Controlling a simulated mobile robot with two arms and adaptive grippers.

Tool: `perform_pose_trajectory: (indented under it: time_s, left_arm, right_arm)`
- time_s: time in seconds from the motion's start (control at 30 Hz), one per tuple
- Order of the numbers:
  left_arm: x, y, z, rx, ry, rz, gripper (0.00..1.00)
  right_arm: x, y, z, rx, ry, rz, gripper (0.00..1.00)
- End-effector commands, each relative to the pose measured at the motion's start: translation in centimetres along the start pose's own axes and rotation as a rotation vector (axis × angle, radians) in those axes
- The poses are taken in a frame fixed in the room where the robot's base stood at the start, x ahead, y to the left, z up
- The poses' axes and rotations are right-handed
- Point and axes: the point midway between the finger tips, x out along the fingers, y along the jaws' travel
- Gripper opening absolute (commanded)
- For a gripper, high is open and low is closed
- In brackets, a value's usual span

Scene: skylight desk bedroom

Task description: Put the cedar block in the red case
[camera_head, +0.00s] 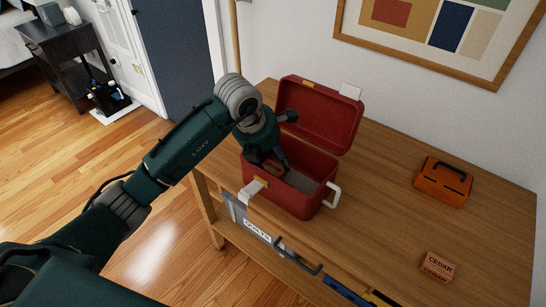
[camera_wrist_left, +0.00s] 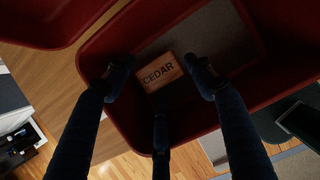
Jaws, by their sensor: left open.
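The red case (camera_head: 316,205) stands on the wooden desk with its lid (camera_head: 318,118) tipped open. My left gripper (camera_head: 270,163) reaches down into the case from the left. In the left wrist view its fingers (camera_wrist_left: 162,85) are open around a block marked CEDAR (camera_wrist_left: 163,71), which lies inside the red case (camera_wrist_left: 105,48) on its grey floor. I cannot tell whether the fingers touch it. A second block marked CEDAR (camera_head: 438,266) sits on the desk at the right. My right gripper is not in view.
An orange case with a black handle (camera_head: 443,182) stands shut on the right of the desk (camera_head: 385,205). The desk between the red case and the orange case is clear. A drawer with a dark handle (camera_head: 297,257) is at the desk's front.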

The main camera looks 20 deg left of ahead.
Motion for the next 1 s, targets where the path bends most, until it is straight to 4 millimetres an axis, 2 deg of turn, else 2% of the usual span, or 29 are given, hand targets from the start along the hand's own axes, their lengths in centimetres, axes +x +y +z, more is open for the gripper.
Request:
perform_pose_trajectory:
  time_s: [0.13, 0.23, 0.5, 0.63, 0.8, 1.0]
  left_arm:
    - [-1.4, -0.1, 0.5, 0.000, 0.002, -0.002, 0.56]
    - [-2.9, 0.1, 0.6, 0.001, -0.004, 0.004, 0.56]
    - [-9.1, 0.1, 0.5, 0.001, -0.005, 0.003, 0.56]
    - [-11.3, 0.1, 0.5, 0.000, -0.003, 0.002, 0.56]
    - [-12.8, 0.0, 0.5, 0.000, 0.000, 0.000, 0.56]
    - [-13.1, 0.0, 0.4, -0.001, 0.001, -0.001, 0.56]
  right_arm:
    - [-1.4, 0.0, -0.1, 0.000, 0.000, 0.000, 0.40]
    - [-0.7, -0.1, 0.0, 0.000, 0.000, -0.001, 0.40]
    - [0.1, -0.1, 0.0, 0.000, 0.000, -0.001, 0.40]
    - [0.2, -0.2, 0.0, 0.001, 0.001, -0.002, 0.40]
    - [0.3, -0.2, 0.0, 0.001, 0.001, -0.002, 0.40]
    - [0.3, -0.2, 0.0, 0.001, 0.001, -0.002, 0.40]
